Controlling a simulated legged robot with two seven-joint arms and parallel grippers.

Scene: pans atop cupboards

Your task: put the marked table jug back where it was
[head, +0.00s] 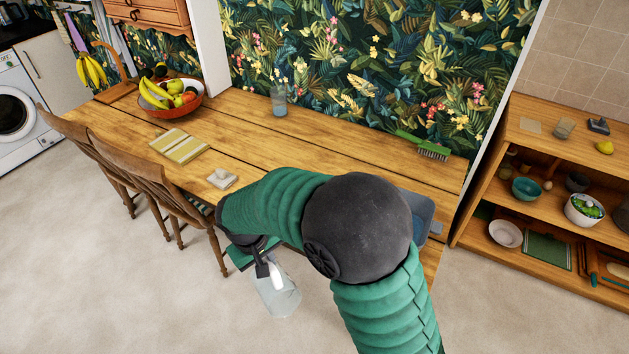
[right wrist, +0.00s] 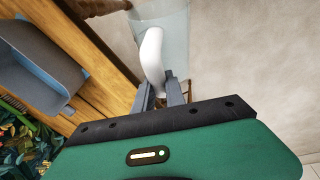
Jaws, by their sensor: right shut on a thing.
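A clear glass jug (head: 280,298) with a white handle hangs from my right gripper (head: 264,268), out past the table's front edge and above the floor. My right gripper is shut on the handle. In the right wrist view the white handle (right wrist: 152,52) sits between the fingertips (right wrist: 159,88), and part of the jug's glass body (right wrist: 172,18) shows beyond it. The wooden table (head: 330,135) stands behind. Another clear glass vessel (head: 279,103) stands upright near the table's back edge. I see no clear mark on either vessel. My left gripper is out of view.
Chairs (head: 165,185) line the front. The table's middle is clear.

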